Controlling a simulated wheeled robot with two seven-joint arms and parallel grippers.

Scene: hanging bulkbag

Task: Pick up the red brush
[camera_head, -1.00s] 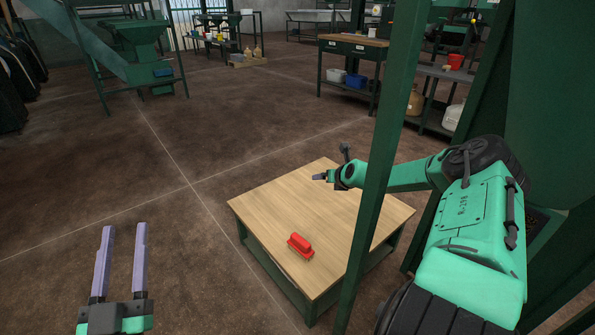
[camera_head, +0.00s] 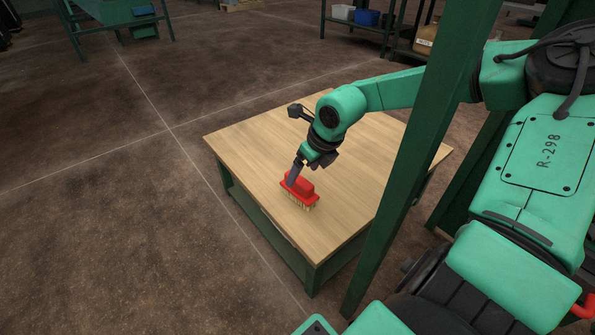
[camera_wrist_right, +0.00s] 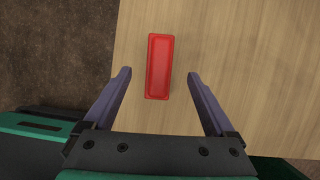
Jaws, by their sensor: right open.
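The red brush (camera_head: 299,189) stands bristles down on the wooden table (camera_head: 345,200), near its front left edge. My right gripper (camera_head: 292,181) reaches down to the brush from behind. In the right wrist view the brush (camera_wrist_right: 160,66) lies between and ahead of the two open fingers of the right gripper (camera_wrist_right: 160,72), with a gap on each side. The near end of the brush is between the fingertips and its far end reaches beyond them. The bristles are hidden in that view. My left gripper is out of the picture.
A green upright post (camera_head: 425,150) stands in front of the table's right side, close to my right arm. A workbench (camera_head: 358,24) with bins is at the back. The rest of the tabletop is bare and the floor (camera_head: 110,220) to the left is clear.

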